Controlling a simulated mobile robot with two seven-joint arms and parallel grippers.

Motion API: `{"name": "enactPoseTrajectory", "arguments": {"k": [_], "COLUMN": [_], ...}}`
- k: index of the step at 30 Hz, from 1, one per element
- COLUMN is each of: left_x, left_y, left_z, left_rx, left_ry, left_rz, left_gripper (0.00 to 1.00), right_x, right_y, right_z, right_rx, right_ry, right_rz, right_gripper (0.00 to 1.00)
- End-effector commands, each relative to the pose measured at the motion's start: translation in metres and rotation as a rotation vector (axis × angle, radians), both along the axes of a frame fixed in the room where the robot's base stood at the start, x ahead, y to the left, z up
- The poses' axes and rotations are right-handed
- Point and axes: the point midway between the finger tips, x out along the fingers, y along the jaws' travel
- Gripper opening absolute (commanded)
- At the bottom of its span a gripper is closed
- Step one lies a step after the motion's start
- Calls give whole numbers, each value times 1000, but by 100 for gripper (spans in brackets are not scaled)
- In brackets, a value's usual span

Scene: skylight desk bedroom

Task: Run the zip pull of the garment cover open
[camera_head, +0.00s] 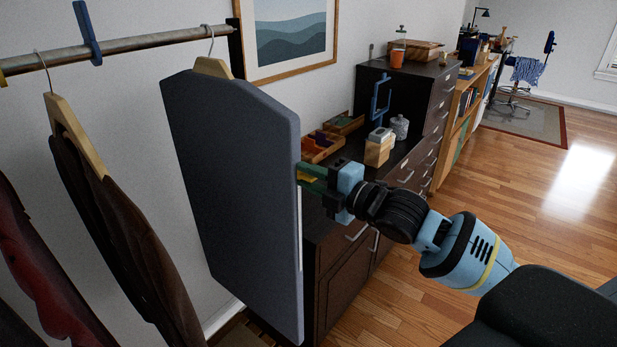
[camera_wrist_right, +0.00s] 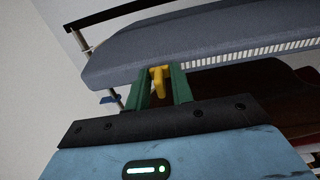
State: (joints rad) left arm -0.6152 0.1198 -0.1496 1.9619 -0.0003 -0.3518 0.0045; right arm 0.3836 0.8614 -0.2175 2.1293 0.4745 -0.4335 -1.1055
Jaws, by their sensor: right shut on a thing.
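The grey-blue garment cover (camera_head: 235,190) hangs from the rail on a hanger, its narrow edge facing right. My right gripper (camera_head: 305,174) is at the upper part of that edge, its green fingers shut on the yellow zip pull (camera_head: 308,179). In the right wrist view the pull (camera_wrist_right: 157,80) stands between the fingers (camera_wrist_right: 163,85), against the edge of the cover (camera_wrist_right: 180,45). A pale row of zip teeth (camera_wrist_right: 250,54) runs to the right from the pull there. In the head view a white strip shows on the edge below the gripper. My left gripper is out of view.
Brown garments (camera_head: 130,240) on a wooden hanger and a dark red one (camera_head: 35,260) hang left of the cover. The metal rail (camera_head: 150,41) runs above. A dark cabinet (camera_head: 345,270) with boxes on top stands close behind my right gripper. Wooden floor at right is open.

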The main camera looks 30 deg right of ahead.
Motion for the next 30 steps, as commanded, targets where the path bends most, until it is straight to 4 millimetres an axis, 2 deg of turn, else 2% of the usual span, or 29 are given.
{"name": "enactPoseTrajectory", "arguments": {"k": [22, 30], "left_x": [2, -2], "left_y": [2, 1], "left_z": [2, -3], "left_rx": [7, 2], "left_ry": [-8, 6], "left_rz": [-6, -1], "left_gripper": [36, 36], "right_x": [3, 3], "right_y": [1, 1], "right_z": [0, -13], "right_rx": [0, -1], "right_ry": [0, 4], "right_rz": [0, 0], "right_gripper": [0, 0]}}
